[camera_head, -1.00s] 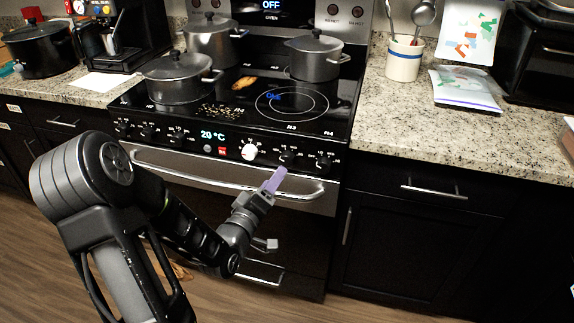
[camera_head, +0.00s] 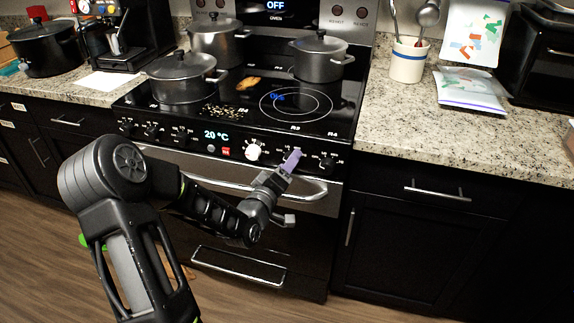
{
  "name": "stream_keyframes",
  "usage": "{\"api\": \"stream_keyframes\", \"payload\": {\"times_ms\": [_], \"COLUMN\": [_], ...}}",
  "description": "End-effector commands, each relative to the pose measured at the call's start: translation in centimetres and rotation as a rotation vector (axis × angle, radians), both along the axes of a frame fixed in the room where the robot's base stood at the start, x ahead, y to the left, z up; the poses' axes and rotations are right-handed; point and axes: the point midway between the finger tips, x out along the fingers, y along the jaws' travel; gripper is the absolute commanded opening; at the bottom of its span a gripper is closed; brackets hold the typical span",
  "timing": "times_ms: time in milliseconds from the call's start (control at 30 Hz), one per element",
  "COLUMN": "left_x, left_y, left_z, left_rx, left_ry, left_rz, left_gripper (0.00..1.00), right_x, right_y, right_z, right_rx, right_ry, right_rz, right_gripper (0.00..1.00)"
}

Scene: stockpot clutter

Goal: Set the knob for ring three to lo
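The stove front has a row of dark knobs, with a white knob (camera_head: 253,151) near the middle. The ring label R3 (camera_head: 294,129) is printed at the front edge of the cooktop. The dark knob below it is mostly hidden behind the purple fingertip of my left gripper (camera_head: 291,161). That fingertip is at or just in front of the knob; I cannot tell whether it touches. The gap between the fingers does not show, nor does the knob's setting. The rightmost dark knob (camera_head: 328,164) is clear. My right gripper is out of view.
The oven handle (camera_head: 230,180) runs just below the knobs, close under my gripper. Pots (camera_head: 182,80) stand on the cooktop, and the front right ring (camera_head: 296,104) is bare. Granite counter (camera_head: 450,140) lies to the right, with a utensil crock (camera_head: 409,62).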

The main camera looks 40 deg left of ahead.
Motion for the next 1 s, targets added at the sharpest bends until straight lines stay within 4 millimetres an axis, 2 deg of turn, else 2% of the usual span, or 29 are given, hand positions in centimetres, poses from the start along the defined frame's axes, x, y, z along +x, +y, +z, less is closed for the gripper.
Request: {"api": "stream_keyframes", "payload": {"times_ms": [67,733,1000], "left_x": [-0.02,-0.04,-0.03], "left_y": [0.0,0.01,-0.01], "left_z": [0.01,0.0,-0.01], "left_rx": [0.0,0.001,0.01], "left_ry": [0.0,0.0,0.003], "left_rz": [0.0,0.0,-0.001], "left_gripper": [0.57,0.02,0.0], "right_x": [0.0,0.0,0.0], "right_y": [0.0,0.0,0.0], "right_z": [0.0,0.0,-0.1], "right_rx": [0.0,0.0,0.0], "right_ry": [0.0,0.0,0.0], "right_rz": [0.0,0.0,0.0], "right_gripper": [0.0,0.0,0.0]}}
